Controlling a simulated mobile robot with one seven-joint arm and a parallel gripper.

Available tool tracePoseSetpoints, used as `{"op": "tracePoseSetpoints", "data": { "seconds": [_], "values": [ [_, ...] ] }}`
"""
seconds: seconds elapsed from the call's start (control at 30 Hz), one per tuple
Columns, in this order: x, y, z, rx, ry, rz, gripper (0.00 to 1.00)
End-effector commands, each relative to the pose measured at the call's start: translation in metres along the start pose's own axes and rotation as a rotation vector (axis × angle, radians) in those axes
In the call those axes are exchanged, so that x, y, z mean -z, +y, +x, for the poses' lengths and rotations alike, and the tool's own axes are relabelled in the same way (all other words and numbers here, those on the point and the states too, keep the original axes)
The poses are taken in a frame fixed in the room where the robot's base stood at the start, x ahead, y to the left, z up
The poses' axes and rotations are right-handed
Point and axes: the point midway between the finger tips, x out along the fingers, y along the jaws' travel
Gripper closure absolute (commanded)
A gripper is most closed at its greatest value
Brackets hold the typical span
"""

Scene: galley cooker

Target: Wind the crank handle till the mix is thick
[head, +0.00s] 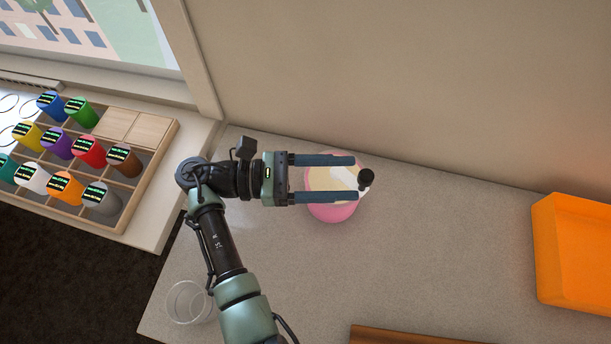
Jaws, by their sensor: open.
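A pink bowl (333,212) with a pale cream mix (321,179) in it stands on the grey counter near the back wall. A crank with a black knob (365,177) shows at the bowl's right side. My gripper (356,178) is open, its two blue-grey fingers reaching from the left over the bowl. The fingertips end just left of the black knob; whether they touch it or differ in height I cannot tell. The fingers hide parts of the bowl and of the crank.
A wooden rack (70,209) with several coloured canisters stands at the left. A clear glass (188,302) is at the counter's left front. An orange bin (575,250) stands at the right, a wooden board (400,336) at the front edge. The counter between is clear.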

Motion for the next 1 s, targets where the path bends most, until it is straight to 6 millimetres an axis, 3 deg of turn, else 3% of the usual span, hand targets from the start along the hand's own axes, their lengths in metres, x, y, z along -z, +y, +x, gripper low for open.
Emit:
{"op": "tracePoseSetpoints", "data": {
  "seconds": [0.03, 0.5, 1.0],
  "values": [
    [0.002, 0.001, -0.01, -0.003, 0.001, 0.001, 0.38],
    [0.0, 0.001, -0.046, -0.002, 0.0, 0.002, 0.38],
    [0.0, 0.0, -0.055, 0.001, 0.0, 0.0, 0.38]
  ]
}}
